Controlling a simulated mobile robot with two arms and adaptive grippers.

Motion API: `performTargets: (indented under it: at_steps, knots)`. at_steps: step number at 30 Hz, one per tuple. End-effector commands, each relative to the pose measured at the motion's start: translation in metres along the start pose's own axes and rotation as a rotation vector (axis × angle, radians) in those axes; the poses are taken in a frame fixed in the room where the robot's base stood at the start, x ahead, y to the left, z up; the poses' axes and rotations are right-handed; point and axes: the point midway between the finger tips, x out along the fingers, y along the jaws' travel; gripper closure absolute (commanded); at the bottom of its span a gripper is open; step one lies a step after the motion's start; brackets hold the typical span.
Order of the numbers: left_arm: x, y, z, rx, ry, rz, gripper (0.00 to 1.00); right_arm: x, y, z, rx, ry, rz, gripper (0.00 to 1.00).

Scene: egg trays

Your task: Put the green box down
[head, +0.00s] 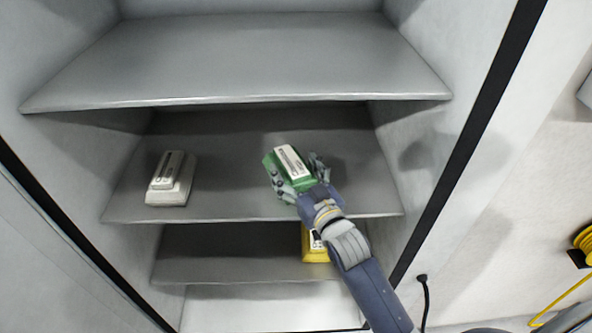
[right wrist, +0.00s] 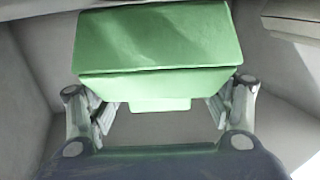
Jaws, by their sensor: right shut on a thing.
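The green box (head: 281,162) has a white label on its top. It is over the middle shelf (head: 228,180) of the cabinet, right of the shelf's centre. My right gripper (head: 294,181) is shut on the box from the front, with fingers on both sides. In the right wrist view the green box (right wrist: 160,45) fills the upper middle between the two fingers of my right gripper (right wrist: 160,110). I cannot tell whether the box touches the shelf. My left gripper is not in view.
A white box (head: 170,180) sits on the middle shelf at the left. A yellow box (head: 316,247) sits on the lower shelf (head: 220,255), partly hidden by my right arm. The upper shelf (head: 240,60) is empty. The middle shelf is clear between the white and green boxes.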

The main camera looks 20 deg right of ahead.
Motion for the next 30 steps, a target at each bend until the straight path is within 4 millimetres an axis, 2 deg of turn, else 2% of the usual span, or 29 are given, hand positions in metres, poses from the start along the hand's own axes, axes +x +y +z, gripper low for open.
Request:
performTargets:
  at_steps: [8,9,12,25,30]
  knots:
    - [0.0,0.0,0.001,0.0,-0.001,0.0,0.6,0.0,0.0,0.002,0.0,0.007,0.0,0.66]
    - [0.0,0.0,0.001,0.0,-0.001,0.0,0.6,0.0,0.0,0.004,0.001,0.002,0.0,0.25]
    - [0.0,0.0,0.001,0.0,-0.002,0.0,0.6,0.0,0.0,0.004,0.001,0.002,0.0,0.06]
    - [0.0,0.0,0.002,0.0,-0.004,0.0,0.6,-0.002,0.0,0.004,0.0,0.001,0.0,0.06]
    - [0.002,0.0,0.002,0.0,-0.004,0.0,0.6,-0.019,0.0,0.006,0.0,-0.001,0.0,0.06]
